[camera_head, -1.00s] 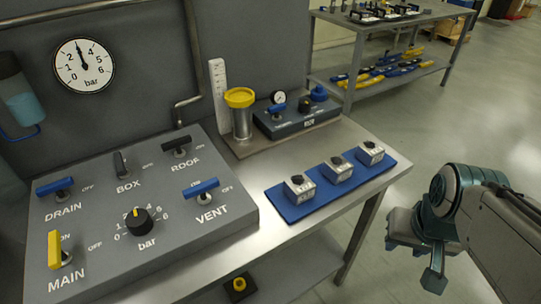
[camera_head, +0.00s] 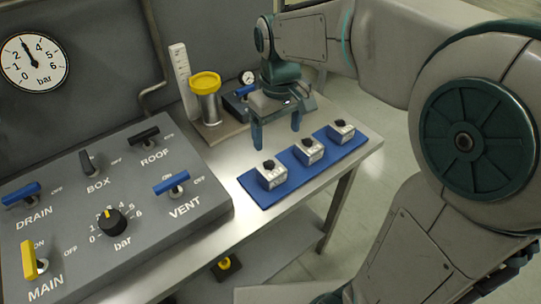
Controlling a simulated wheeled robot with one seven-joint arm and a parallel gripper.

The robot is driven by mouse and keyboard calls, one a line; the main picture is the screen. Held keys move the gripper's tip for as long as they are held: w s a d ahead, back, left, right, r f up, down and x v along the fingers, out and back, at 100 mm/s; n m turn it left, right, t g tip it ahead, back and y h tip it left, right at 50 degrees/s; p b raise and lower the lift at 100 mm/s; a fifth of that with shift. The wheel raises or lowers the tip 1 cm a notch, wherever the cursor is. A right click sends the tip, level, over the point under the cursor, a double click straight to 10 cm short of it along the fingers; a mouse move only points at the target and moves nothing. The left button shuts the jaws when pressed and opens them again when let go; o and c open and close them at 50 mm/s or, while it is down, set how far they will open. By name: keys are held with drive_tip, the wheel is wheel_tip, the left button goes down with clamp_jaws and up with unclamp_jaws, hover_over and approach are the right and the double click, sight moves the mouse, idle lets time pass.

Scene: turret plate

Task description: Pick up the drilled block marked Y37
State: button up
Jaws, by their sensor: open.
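Three small silver drilled blocks with dark tops stand in a row on a blue mat (camera_head: 259,199): a near-left block (camera_head: 271,178), a middle block (camera_head: 309,153) and a far-right block (camera_head: 341,133). Their markings are too small to read, so I cannot tell which one is Y37. My gripper (camera_head: 276,135) is open and empty, pointing down. In the picture its fingers appear above and behind the near-left and middle blocks, apart from them.
A grey control panel (camera_head: 125,185) with levers and a knob fills the left of the bench. Behind my gripper are a metal cylinder with a yellow top (camera_head: 206,97) and a partly hidden small gauge box (camera_head: 238,99).

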sight(271, 168)
drive_tip(key=f, duration=0.5)
drive_tip(key=a+f, duration=0.1)
drive_tip(key=f, duration=0.2)
drive_tip(key=shift+w+f, duration=0.15)
drive_tip(key=shift+w, duration=0.2)
drive_tip(key=f, duration=0.4)
drive_tip(key=shift+s+a+p, duration=0.15)
drive_tip(key=shift+s+p, duration=0.15)
drive_tip(key=shift+w+f, duration=0.1)
drive_tip(key=shift+f, duration=0.55)
drive_tip(key=c, duration=1.3)
drive_tip(key=shift+c, duration=0.2)
drive_tip(key=shift+r, duration=0.15)
